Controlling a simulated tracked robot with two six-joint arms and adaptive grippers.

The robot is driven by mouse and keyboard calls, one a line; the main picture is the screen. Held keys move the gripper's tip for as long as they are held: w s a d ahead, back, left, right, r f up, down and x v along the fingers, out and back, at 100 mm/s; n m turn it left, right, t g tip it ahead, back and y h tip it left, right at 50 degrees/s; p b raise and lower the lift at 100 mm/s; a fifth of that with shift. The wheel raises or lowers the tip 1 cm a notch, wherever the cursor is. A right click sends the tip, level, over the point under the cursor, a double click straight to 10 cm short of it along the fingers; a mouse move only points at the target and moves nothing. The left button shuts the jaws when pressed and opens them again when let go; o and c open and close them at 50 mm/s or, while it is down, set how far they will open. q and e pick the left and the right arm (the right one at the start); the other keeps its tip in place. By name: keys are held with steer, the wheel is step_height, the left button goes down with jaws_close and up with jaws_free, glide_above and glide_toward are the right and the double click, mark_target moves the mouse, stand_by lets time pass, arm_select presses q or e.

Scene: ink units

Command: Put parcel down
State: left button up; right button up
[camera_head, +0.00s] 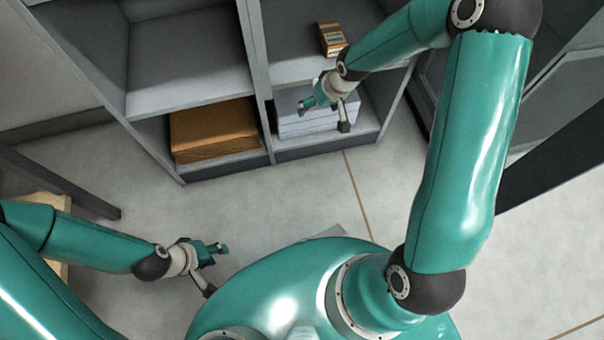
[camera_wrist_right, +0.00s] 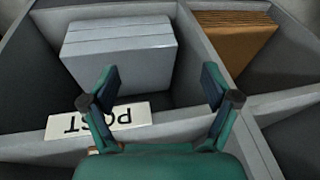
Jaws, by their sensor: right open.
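A small brown box with a pale label (camera_head: 331,38), which looks like the parcel, rests on the upper right shelf of the grey shelf unit (camera_head: 258,90) in the head view. My right gripper (camera_head: 325,115) is open and empty, below and in front of that box, before the lower right compartment. Its spread fingers also show in the right wrist view (camera_wrist_right: 160,92), pointing toward a stack of pale grey packs (camera_wrist_right: 118,50), apart from it. The stack (camera_head: 305,122) is partly hidden by the gripper in the head view. My left gripper (camera_head: 212,268) is open and empty above the floor.
A brown stack (camera_head: 213,128) fills the lower left compartment and shows in the right wrist view (camera_wrist_right: 235,35). A white POST label (camera_wrist_right: 98,121) is below the grey stack there. Dividers and shelf edges surround the right gripper. The floor (camera_head: 280,200) before the unit is clear.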

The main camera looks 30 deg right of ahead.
steer(key=s+a+f+g+y, duration=0.1)
steer(key=s+a+f, duration=0.5)
steer(key=s, duration=0.4)
steer(key=s+a+f+g+y, duration=0.1)
steer(key=s+a+f, duration=0.5)
steer(key=s+a, duration=0.3)
steer(key=shift+s+a+f+g, duration=0.25)
steer(key=shift+s+f+g, duration=0.1)
steer(key=shift+g, duration=0.05)
